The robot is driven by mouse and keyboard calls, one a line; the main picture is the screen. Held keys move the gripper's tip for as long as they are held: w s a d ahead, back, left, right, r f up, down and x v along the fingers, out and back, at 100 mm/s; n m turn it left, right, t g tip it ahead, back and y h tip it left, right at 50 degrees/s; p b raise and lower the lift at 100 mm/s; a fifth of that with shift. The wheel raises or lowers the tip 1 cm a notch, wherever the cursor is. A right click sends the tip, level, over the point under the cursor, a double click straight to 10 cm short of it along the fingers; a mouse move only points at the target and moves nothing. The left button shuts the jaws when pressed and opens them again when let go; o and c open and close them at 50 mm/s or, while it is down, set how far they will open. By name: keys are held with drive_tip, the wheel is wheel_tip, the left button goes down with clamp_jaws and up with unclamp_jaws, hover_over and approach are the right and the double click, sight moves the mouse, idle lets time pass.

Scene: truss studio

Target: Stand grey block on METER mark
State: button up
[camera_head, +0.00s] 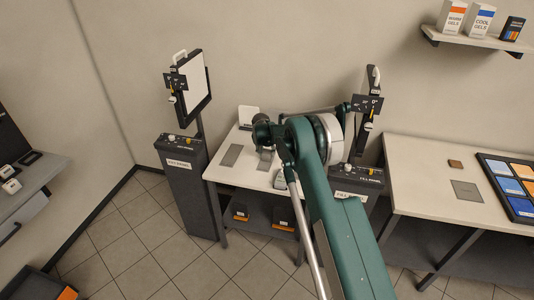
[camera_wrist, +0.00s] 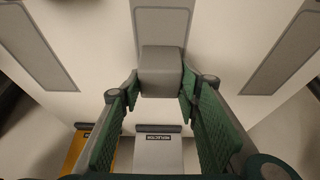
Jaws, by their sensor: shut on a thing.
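A grey block (camera_wrist: 161,75) is between the green fingertips of my gripper (camera_wrist: 159,88) in the wrist view. My gripper is shut on it. Behind the block is a grey outlined mark (camera_wrist: 162,24) on the white table; the block covers its near end. Whether the block touches the table I cannot tell. Two more grey marks lie to the left (camera_wrist: 32,46) and right (camera_wrist: 284,52). I can read no METER lettering on any of them. In the head view my arm hides the block and fingers; one grey mark (camera_head: 231,155) shows on the white table (camera_head: 222,173).
A yellow piece (camera_wrist: 77,150) and a pale grey piece (camera_wrist: 158,154) with dark label strips lie near the fingers in the wrist view. Dark fill-panel stands (camera_head: 187,190) flank the table in the head view. A second table (camera_head: 430,205) at right holds a colour tray (camera_head: 511,207).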

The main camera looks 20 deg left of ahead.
drive_tip(key=shift+f, duration=0.15)
drive_tip(key=o, duration=0.9)
drive_tip(key=shift+r, duration=0.45)
drive_tip(key=v, duration=1.1)
drive_tip(key=shift+s+r, duration=0.15)
drive_tip(key=shift+r, duration=0.2)
drive_tip(key=shift+d+r, duration=0.1)
